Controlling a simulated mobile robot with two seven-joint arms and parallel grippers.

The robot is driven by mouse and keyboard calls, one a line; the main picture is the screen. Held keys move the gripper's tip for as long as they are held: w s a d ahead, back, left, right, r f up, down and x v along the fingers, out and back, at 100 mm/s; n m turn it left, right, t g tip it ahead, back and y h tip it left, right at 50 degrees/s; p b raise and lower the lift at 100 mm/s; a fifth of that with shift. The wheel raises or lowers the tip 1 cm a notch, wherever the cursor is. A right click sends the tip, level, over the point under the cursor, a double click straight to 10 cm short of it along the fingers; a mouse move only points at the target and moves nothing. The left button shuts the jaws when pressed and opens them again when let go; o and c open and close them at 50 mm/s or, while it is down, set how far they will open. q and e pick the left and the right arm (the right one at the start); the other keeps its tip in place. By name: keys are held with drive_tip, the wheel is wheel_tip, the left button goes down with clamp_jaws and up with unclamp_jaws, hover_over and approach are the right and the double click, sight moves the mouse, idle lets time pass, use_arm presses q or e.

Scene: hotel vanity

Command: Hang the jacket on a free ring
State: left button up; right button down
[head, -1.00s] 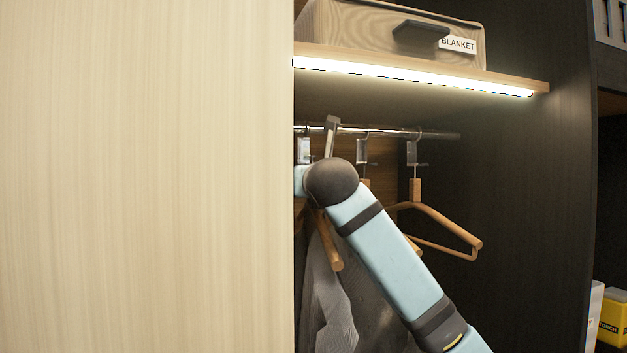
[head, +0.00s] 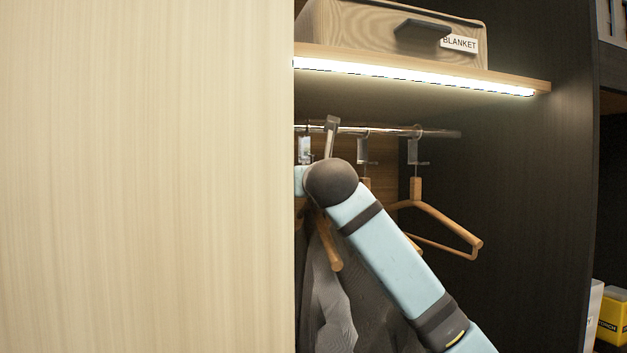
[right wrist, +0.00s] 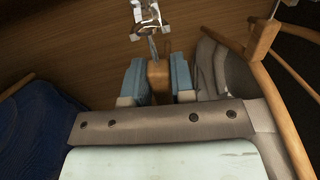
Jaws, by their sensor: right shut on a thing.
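The grey jacket (head: 328,300) hangs below my right arm in the head view, partly covered by the arm. In the right wrist view, my right gripper (right wrist: 158,82) is shut on the wooden neck of a hanger (right wrist: 158,72). Its metal hook rises just under a ring holder (right wrist: 147,18); I cannot tell whether they are joined. Grey cloth (right wrist: 225,80) shows right of the fingers. In the head view, ring holders hang from the rail: left (head: 304,150), middle (head: 363,150) and right (head: 414,152). The middle and right ones have hangers below. My left gripper is not in view.
An empty wooden hanger (head: 440,218) hangs at the right. A shelf with a light strip (head: 420,77) and a blanket box (head: 360,35) is above the rail (head: 440,133). A pale panel (head: 150,180) covers the left. A dark blue garment (right wrist: 40,135) is left of the gripper.

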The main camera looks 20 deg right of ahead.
sight(306, 212)
drive_tip(key=shift+w+r+p, duration=0.15)
drive_tip(key=shift+w+p, duration=0.4)
drive_tip(key=shift+w, duration=0.15)
drive_tip(key=shift+w+p, duration=0.3)
drive_tip(key=shift+w, duration=0.15)
idle(0.5)
drive_tip(key=shift+w+p, duration=0.1)
drive_tip(key=shift+p, duration=0.45)
drive_tip(key=shift+w+p, duration=0.9)
drive_tip(key=shift+w, duration=0.25)
idle(0.7)
drive_tip(key=shift+p, duration=0.45)
idle(0.4)
drive_tip(key=shift+f, duration=0.6)
idle(0.9)
drive_tip(key=c, duration=0.9)
unclamp_jaws()
drive_tip(key=shift+s+a, duration=0.1)
